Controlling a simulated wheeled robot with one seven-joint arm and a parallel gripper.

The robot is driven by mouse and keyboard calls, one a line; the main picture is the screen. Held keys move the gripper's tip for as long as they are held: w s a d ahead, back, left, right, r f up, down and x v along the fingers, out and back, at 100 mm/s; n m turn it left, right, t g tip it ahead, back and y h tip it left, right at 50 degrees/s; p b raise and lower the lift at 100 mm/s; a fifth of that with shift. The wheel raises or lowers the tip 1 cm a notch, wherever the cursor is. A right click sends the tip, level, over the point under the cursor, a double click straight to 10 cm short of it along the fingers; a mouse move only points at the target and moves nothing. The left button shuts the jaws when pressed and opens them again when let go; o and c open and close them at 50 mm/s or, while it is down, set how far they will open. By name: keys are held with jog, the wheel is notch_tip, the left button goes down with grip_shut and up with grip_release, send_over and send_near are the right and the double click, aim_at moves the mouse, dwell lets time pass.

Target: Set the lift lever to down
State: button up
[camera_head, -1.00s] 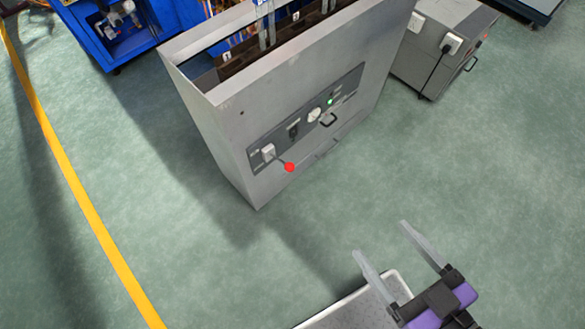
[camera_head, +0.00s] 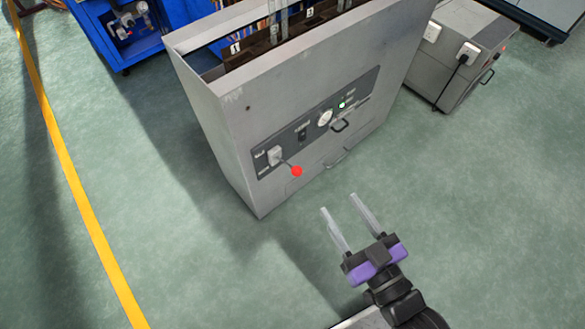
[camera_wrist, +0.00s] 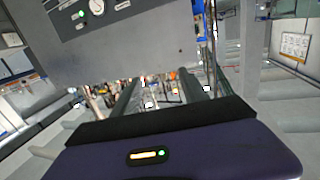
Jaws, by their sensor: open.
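The lift lever (camera_head: 296,171) is a short rod with a red ball knob, on a pale mount at the left end of the dark control panel (camera_head: 318,120) on a grey metal cabinet's front. In the head view the knob sticks out to the right and slightly below its mount. My gripper (camera_head: 343,214) is open and empty, in front of the cabinet, to the right of and below the knob in the picture, apart from it. In the wrist view the control panel shows in part at top left; the lever is not seen there.
The grey cabinet (camera_head: 236,150) has an open top with numbered slots. A blue unit (camera_head: 124,50) stands behind left, and a grey box (camera_head: 450,60) with a handle stands right. A yellow floor line (camera_head: 85,205) runs at left. The floor around my gripper is clear.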

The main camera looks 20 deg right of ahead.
jog(key=t+b, duration=0.1)
jog(key=b, duration=0.4)
send_near(288, 166)
notch_tip(288, 166, up, 6)
jog(key=w, duration=0.1)
notch_tip(288, 166, down, 4)
jog(key=w, duration=0.2)
jog(key=w+d, duration=0.1)
jog(key=w, duration=0.6)
jog(key=shift+f+h+b, duration=0.15)
jog(key=shift+h+b, duration=0.15)
jog(key=shift+h, duration=0.1)
grip_shut()
